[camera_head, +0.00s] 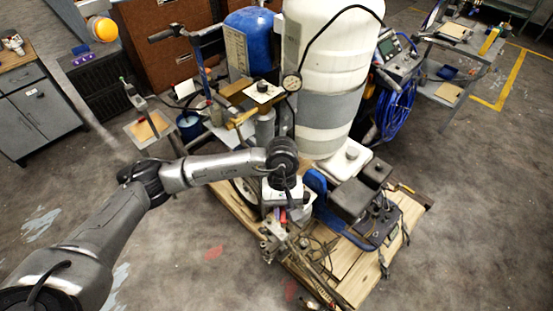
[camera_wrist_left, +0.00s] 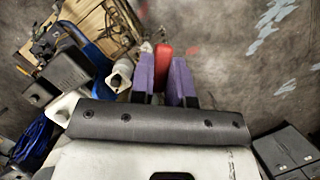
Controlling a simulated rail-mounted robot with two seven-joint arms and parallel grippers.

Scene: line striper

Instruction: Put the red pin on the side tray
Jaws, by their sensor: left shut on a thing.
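The red pin (camera_wrist_left: 163,55) is between the two purple fingers of my left gripper (camera_wrist_left: 162,72) in the left wrist view. The fingers are shut on it, and its red end sticks out past them. In the head view my left gripper (camera_head: 283,207) points down at the near end of the line striper, and a small bit of red (camera_head: 284,216) shows there. A light tray with a brown pad (camera_head: 134,130) stands left of the machine, apart from the gripper. I cannot tell if it is the side tray. My right gripper is not in view.
The line striper, with a large white tank (camera_head: 325,60) and a blue tank (camera_head: 247,35), stands on a wooden pallet (camera_head: 350,272). A grey cart (camera_head: 482,52) stands back right. A grey cabinet (camera_head: 35,105) is at far left. The floor at front right is clear.

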